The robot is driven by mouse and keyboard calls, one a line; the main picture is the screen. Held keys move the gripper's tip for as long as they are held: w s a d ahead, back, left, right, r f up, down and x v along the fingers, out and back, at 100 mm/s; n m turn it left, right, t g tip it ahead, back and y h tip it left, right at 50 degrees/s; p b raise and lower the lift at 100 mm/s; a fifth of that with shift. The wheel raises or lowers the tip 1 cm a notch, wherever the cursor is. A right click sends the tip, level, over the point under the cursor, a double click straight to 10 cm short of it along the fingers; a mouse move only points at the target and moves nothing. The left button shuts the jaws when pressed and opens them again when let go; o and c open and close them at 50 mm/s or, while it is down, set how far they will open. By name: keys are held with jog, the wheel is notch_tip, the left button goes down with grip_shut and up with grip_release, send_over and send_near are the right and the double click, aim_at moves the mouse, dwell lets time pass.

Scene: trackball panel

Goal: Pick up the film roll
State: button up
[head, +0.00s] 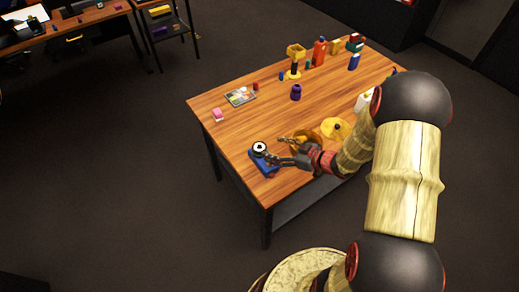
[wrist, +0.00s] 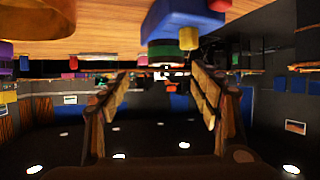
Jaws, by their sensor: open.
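A round black thing with a white middle (head: 259,147), which looks like the film roll, sits on a blue block (head: 262,165) near the table's front left edge. In the wrist view, which is upside down, a dark green and black cylinder (wrist: 166,52) shows against the blue block (wrist: 172,20) and seems to be the same thing. My gripper (head: 274,149) is open, just right of it in the head view. In the wrist view my gripper (wrist: 160,95) has its fingers spread with nothing between them; the cylinder shows beyond the gap.
An orange-brown bowl (head: 308,136) and a yellow disc (head: 338,127) lie close to my gripper. The left middle is clear.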

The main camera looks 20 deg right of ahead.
aim_at(261, 148)
jog(key=shift+s+a+f, duration=0.25)
jog(key=shift+a, duration=0.1)
jog(key=shift+w+a+f+y, duration=0.15)
jog(key=shift+a+y, duration=0.1)
jog(key=shift+y, duration=0.05)
jog(key=b+x, duration=0.3)
jog(key=x, duration=0.4)
jog(key=shift+d, duration=0.15)
jog(key=shift+w, duration=0.1)
jog(key=shift+c, duration=1)
jog(key=c, duration=1)
